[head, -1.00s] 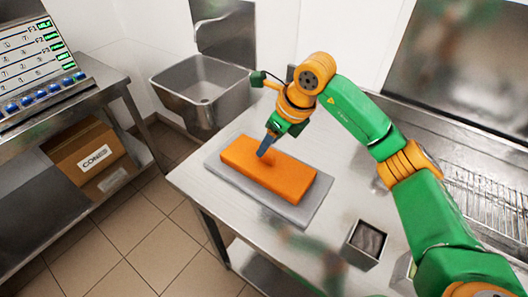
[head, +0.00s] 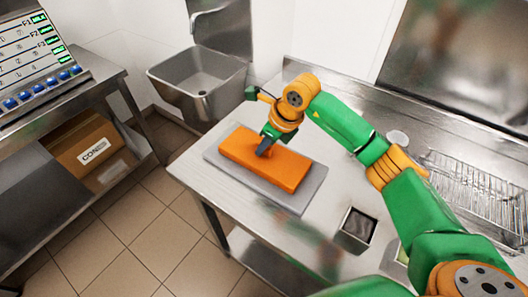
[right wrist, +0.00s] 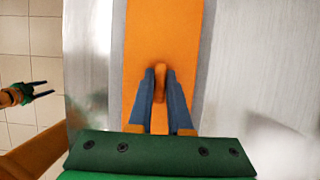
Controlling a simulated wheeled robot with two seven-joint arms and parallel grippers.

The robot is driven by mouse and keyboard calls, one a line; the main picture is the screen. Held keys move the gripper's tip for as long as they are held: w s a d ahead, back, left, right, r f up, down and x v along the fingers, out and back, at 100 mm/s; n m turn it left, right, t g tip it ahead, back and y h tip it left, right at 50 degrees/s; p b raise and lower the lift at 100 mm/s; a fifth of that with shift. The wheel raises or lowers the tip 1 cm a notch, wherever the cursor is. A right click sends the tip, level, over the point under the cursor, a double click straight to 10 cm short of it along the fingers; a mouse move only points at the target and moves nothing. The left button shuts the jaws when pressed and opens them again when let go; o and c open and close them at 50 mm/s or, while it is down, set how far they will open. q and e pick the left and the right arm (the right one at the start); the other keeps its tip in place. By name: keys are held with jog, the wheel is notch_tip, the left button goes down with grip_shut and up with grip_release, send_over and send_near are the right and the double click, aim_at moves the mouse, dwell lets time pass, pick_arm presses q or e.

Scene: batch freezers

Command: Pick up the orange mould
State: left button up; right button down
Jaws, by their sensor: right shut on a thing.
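The orange mould (head: 285,171) is a long flat block with a small upright grip on top. It lies on a grey slab (head: 302,196) on the steel table; I see no clear gap beneath it. My right gripper (head: 264,151) points down onto the mould's top. In the right wrist view its blue fingers (right wrist: 160,75) are shut on the mould's orange grip (right wrist: 160,78), one finger on each side. My left gripper (right wrist: 44,89) shows at the left edge of the right wrist view, apart from the mould, its two dark fingers spread and empty.
A small square metal container (head: 356,232) stands near the table's front edge. A wire rack (head: 470,190) is at the right. A sink (head: 200,82) stands behind the table. At left, a steel bench holds a control panel (head: 35,60) above a cardboard box (head: 88,148).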

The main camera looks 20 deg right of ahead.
aim_at(259, 141)
jog(key=shift+w+r+b, duration=0.2)
jog(key=shift+r+b, duration=0.05)
jog(key=shift+b, duration=0.15)
notch_tip(259, 141, up, 3)
jog(key=shift+f+b, duration=0.2)
jog(key=shift+b, duration=0.75)
jog(key=s+a+r+b, duration=0.3)
jog(key=s+r, duration=0.7)
jog(key=s, duration=0.4)
jog(key=shift+b, duration=0.55)
